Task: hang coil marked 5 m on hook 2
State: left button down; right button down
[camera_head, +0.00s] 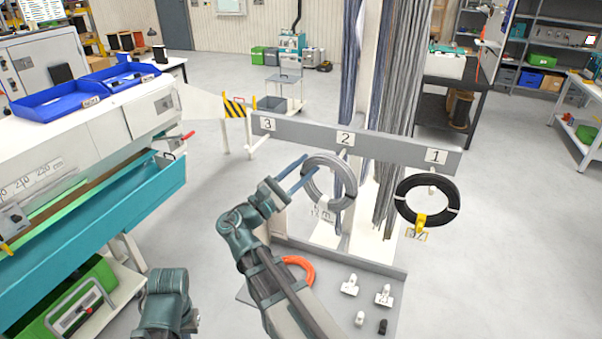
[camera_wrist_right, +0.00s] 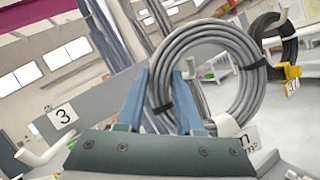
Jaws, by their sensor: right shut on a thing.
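In the right wrist view the blue fingers (camera_wrist_right: 162,90) are shut on the left side of the grey coil (camera_wrist_right: 250,95). A white peg end (camera_wrist_right: 190,68) shows within the ring there; whether the coil rests on it I cannot tell. The coil's white tag (camera_head: 322,212) is too small to read surely. A black coil (camera_head: 428,222) with a yellow-clipped tag hangs on hook 1. My left gripper is out of view.
Hook 3 (camera_head: 259,146) is empty. An orange coil (camera_head: 302,270) lies on the grey base tray (camera_head: 335,309), partly behind my right arm, beside several small white and black pieces. Long cable bundles (camera_head: 400,100) hang behind the board. A teal machine bench (camera_head: 130,215) stands left.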

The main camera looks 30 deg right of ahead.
jog(key=shift+w+d+f+b, duration=0.45)
jog(key=shift+w+d, duration=0.2)
jog(key=shift+d, duration=0.15)
jog(key=shift+w+d+f+b, duration=0.5)
jog(key=shift+w+d, duration=0.2)
jog(key=shift+d, duration=0.05)
jog(key=shift+w+d+f+b, duration=0.45)
jog(key=shift+w+d, duration=0.2)
jog(key=shift+d, duration=0.15)
grip_release()
jog(key=shift+s, duration=0.1)
jog(key=s+a, duration=0.7)
jog(key=a, duration=0.1)
jog(key=shift+a, duration=0.2)
dwell(0.7)
jog(key=shift+f, duration=0.1)
dwell(0.4)
